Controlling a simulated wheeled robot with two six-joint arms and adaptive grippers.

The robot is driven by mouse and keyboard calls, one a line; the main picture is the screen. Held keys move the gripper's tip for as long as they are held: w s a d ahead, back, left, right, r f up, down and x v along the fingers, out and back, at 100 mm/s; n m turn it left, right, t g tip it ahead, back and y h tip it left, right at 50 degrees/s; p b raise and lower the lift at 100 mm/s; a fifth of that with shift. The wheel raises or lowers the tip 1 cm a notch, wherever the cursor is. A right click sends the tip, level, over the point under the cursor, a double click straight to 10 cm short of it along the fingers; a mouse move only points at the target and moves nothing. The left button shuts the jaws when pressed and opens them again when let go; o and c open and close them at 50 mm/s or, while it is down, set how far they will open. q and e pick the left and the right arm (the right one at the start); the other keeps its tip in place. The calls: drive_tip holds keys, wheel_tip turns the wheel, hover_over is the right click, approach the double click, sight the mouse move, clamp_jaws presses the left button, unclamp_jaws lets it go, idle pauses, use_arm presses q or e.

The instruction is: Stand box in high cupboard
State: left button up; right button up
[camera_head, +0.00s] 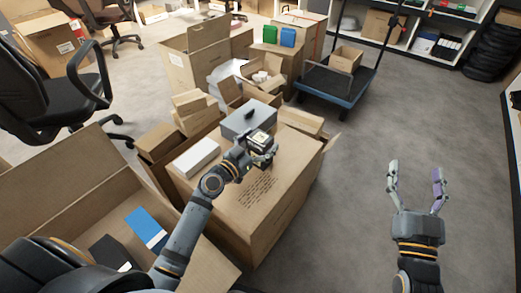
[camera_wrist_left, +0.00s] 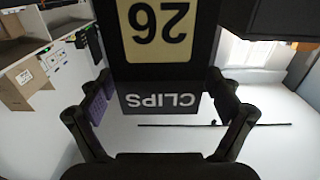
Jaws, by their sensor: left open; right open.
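A small dark box (camera_head: 260,137) with a pale label is at my left gripper (camera_head: 263,158), over the top of a large carton (camera_head: 265,195). In the left wrist view the box (camera_wrist_left: 160,70) shows upside-down lettering, "26" on a cream label and "CLIPS" below. It lies between the two fingers of my left gripper (camera_wrist_left: 162,105), which is open around it. Whether the box rests on the carton is hard to tell. My right gripper (camera_head: 415,185) is open and empty above the floor at the right. No high cupboard is clearly identifiable.
A grey box (camera_head: 248,118) and a white box (camera_head: 196,157) sit on the large carton. A cart (camera_head: 335,85) stands behind, with white shelves (camera_head: 425,35) beyond. An open carton with a blue item (camera_head: 147,229) is at lower left. Grey floor (camera_head: 365,150) is clear at the right.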

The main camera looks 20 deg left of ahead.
use_arm(q)
drive_tip(key=c, duration=1.4)
